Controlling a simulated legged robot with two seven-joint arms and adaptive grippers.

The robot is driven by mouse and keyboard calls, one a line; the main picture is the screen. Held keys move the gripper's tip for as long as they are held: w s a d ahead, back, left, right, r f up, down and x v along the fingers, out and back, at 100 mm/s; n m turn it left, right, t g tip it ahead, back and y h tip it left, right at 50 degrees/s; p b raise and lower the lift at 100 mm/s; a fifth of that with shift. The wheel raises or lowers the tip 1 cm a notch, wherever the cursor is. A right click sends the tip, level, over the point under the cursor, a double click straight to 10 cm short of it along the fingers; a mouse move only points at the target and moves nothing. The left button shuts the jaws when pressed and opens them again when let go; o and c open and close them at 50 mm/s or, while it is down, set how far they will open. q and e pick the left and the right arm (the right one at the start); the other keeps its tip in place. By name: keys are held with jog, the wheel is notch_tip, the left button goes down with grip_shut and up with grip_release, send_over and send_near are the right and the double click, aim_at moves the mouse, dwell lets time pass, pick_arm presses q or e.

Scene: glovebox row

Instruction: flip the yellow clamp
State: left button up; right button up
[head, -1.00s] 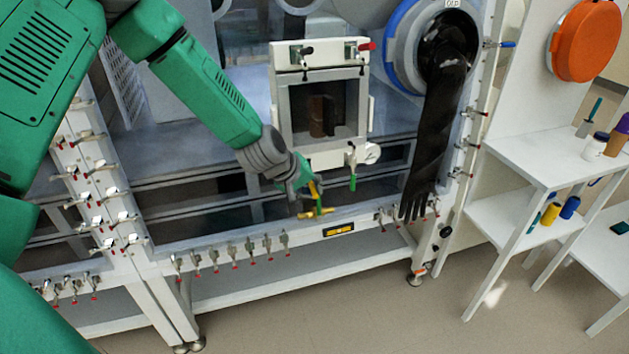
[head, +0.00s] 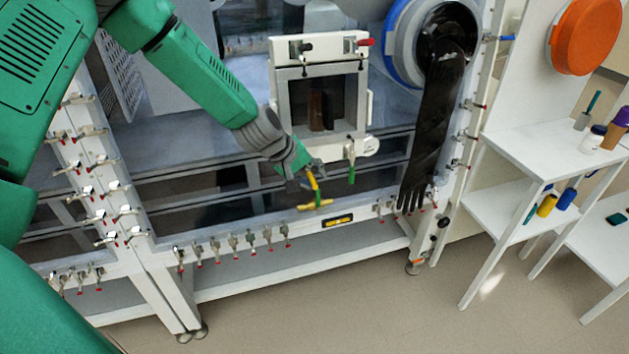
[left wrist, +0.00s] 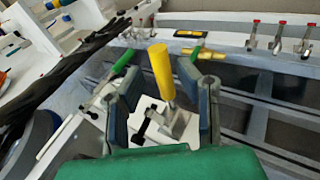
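The yellow clamp's handle (left wrist: 162,72) stands up from a metal base in the left wrist view, tilted slightly. It is small in the head view (head: 313,181), partly hidden by my gripper. My left gripper (head: 311,176) is at the clamp near the lower front of the glovebox. In the left wrist view its two fingers (left wrist: 162,88) are apart, one on each side of the yellow handle, with visible gaps. The gripper is open and not closed on it. My right gripper is not in view.
A yellow and green fitting (head: 316,205) lies on the lower frame just below my gripper. A green-handled clamp (head: 351,174) hangs close right, under the airlock door (head: 321,105). A black glove (head: 431,130) hangs farther right. Several red-tipped clamps (head: 250,240) line the lower frame.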

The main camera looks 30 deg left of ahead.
pick_arm(q)
jog(key=shift+s+a+f, duration=0.1)
jog(key=shift+s+f, duration=0.1)
jog(key=v, duration=1.2)
jog(key=shift+a, duration=0.15)
jog(key=shift+f, duration=0.1)
dwell(0.4)
